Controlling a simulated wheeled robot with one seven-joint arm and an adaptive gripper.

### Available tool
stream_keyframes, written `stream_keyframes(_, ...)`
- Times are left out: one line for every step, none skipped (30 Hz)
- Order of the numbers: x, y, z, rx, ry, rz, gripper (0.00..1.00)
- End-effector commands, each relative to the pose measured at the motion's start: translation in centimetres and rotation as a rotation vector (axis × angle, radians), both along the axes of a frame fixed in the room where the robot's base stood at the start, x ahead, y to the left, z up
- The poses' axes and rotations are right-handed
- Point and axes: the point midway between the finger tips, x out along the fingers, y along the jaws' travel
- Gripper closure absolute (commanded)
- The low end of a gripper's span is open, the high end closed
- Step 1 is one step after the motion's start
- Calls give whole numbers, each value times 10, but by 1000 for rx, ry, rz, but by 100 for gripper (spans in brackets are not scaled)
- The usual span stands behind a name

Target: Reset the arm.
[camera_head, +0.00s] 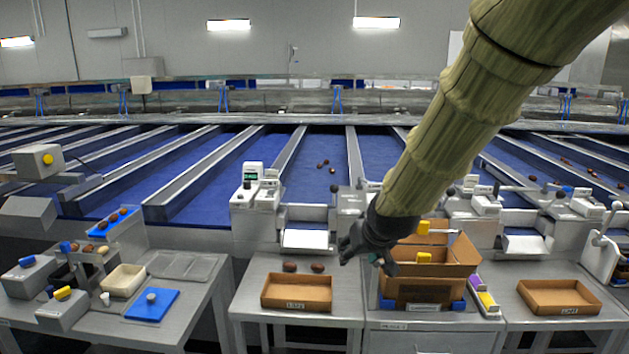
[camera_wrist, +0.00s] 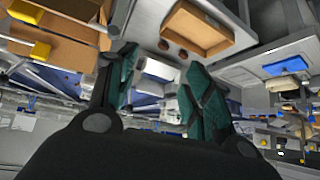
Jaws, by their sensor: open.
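My arm, in a pale ribbed sleeve, comes down from the upper right of the head view. My gripper (camera_head: 366,250) hangs at its end, above the benches, just left of the open cardboard box (camera_head: 428,291). In the wrist view my gripper (camera_wrist: 160,85) shows two dark green fingers spread apart with nothing between them. The gripper appears clear of the bench and box. The arm hides part of the box's back left.
A shallow cardboard tray (camera_head: 297,306) lies on the middle bench, with two dates (camera_head: 289,267) behind it. Another tray (camera_head: 558,311) is at right. A blue board (camera_head: 152,303) and beige bin (camera_head: 124,279) are at left. Blue conveyor lanes (camera_head: 325,165) run behind.

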Motion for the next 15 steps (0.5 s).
stream_keyframes(-2, -2, -14, 1, 16, -3, 49)
stream_keyframes(-3, -3, -22, 3, 24, -4, 49)
stream_keyframes(-5, -5, -34, 5, 37, -7, 49)
stream_keyframes(-7, -5, -43, 7, 45, -7, 49)
stream_keyframes(-9, -7, -54, 7, 56, -10, 49)
stream_keyframes(-13, -9, -69, 9, 73, -13, 49)
stream_keyframes(-16, -11, -82, 11, 85, -16, 49)
stream_keyframes(-19, -13, -94, 13, 97, -19, 49)
stream_keyframes(-24, -16, -111, 14, 115, -22, 49)
stream_keyframes(-29, -19, -123, 15, 128, -26, 49)
stream_keyframes(-33, -21, -135, 16, 141, -29, 49)
stream_keyframes(-39, -24, -151, 18, 157, -34, 49)
stream_keyframes(-44, -26, -163, 18, 170, -38, 49)
stream_keyframes(-49, -29, -175, 19, 183, -41, 49)
stream_keyframes(-56, -32, -190, 19, 199, -46, 49)
